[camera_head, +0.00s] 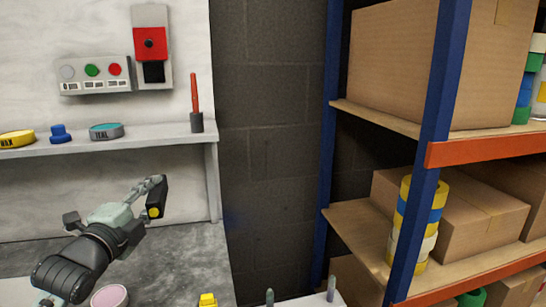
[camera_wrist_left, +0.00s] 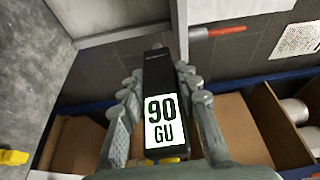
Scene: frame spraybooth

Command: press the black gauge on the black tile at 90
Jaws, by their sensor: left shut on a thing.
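My left gripper (camera_head: 156,186) is shut on the black gauge (camera_head: 153,197) and holds it up in front of the booth's back wall, above the grey worktop. The gauge has a round yellow spot near its lower end. In the left wrist view the gauge (camera_wrist_left: 161,95) sits between the two fingers of the left gripper (camera_wrist_left: 158,88), and its white label reads "90 GU". I cannot make out a black tile in either view. My right gripper is not in view.
A ledge (camera_head: 165,139) with tins and a red-handled tool (camera_head: 195,95) runs behind the gripper. A pink disc (camera_head: 109,296) and a yellow item (camera_head: 207,300) are at the bottom. A blue-and-orange rack (camera_head: 415,190) with cardboard boxes stands right.

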